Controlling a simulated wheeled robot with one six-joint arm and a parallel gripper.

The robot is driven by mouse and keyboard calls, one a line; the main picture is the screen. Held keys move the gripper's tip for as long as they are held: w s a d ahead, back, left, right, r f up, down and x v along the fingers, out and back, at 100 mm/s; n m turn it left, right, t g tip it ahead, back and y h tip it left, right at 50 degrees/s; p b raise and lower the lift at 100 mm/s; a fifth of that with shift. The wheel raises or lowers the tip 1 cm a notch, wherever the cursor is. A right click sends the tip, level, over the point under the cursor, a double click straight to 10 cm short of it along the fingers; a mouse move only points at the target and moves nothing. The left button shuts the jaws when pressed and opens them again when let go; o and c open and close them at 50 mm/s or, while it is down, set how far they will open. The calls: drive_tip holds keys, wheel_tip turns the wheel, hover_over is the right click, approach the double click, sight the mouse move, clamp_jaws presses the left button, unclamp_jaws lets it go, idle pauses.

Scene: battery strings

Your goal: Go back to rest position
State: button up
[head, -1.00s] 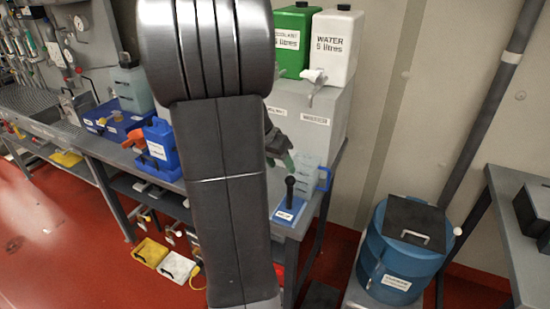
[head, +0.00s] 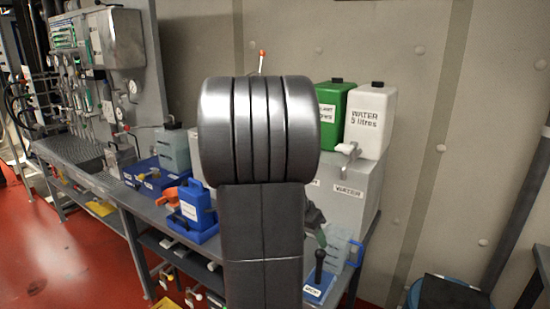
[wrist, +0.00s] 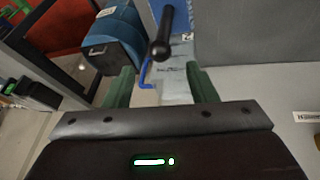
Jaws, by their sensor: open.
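My gripper (wrist: 160,90) shows in the wrist view with its two green fingers apart and nothing between them. Past the fingers are a black-knobbed lever (wrist: 162,48) and a clear jug (wrist: 172,82) with a blue handle, both apart from the fingers as far as I can tell. In the head view my own arm stands upright in the middle and hides most of the gripper. The jug (head: 338,252) and the black lever on a blue base (head: 318,285) show just right of my arm.
A white water container (head: 370,122) and a green container (head: 332,108) stand on a grey box at the back of the bench. A blue device (head: 192,208) is left of my arm. A blue drum (head: 415,292) is at lower right. Red floor (head: 60,250) is clear at left.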

sight(318, 252)
drive_tip(key=p+x, duration=0.1)
drive_tip(key=x, duration=0.7)
drive_tip(key=shift+w+d+f, duration=0.1)
drive_tip(key=shift+f, duration=0.3)
drive_tip(key=shift+r, duration=0.3)
drive_tip(key=shift+f, duration=0.1)
